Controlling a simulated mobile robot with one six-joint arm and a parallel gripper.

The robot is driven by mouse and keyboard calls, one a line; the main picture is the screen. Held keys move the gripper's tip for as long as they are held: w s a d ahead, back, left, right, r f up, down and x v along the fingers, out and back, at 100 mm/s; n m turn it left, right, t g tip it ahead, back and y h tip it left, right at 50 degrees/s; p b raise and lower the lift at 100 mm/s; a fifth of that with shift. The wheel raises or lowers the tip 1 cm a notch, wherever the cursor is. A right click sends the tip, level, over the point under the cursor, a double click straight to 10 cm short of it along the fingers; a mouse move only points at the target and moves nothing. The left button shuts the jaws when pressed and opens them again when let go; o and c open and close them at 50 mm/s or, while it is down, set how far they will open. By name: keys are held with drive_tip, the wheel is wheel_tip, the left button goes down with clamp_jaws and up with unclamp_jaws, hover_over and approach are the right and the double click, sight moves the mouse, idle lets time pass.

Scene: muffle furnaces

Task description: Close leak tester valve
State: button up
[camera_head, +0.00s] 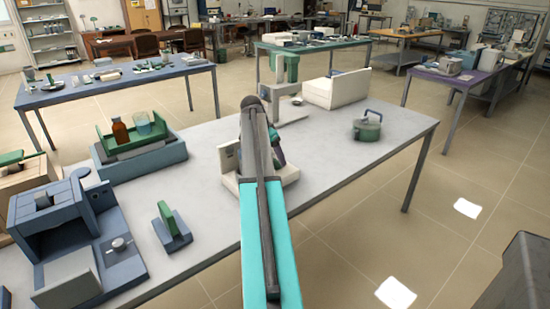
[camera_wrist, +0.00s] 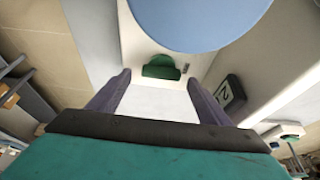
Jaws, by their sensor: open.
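A white device (camera_head: 232,160) stands on the grey table (camera_head: 335,160), mostly hidden behind my arm in the head view; it looks like the leak tester. The wrist view shows a white body (camera_wrist: 215,42) close up, with a large blue round part (camera_wrist: 200,15) and a dark panel bearing a light display (camera_wrist: 228,96). A small dark green part (camera_wrist: 162,67), possibly the valve, sits on the white surface. My gripper (camera_wrist: 158,78) is open, its two dark fingers apart on either side of that green part and nothing between them. Contact cannot be told.
The table's right part is mostly clear.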

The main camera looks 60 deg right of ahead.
drive_tip(key=shift+x, duration=1)
drive_tip(key=shift+c, duration=0.2)
drive_tip(key=c, duration=1)
drive_tip(key=shift+s+d, duration=0.1)
drive_tip(key=shift+d, duration=0.1)
drive_tip(key=shift+a, duration=0.15)
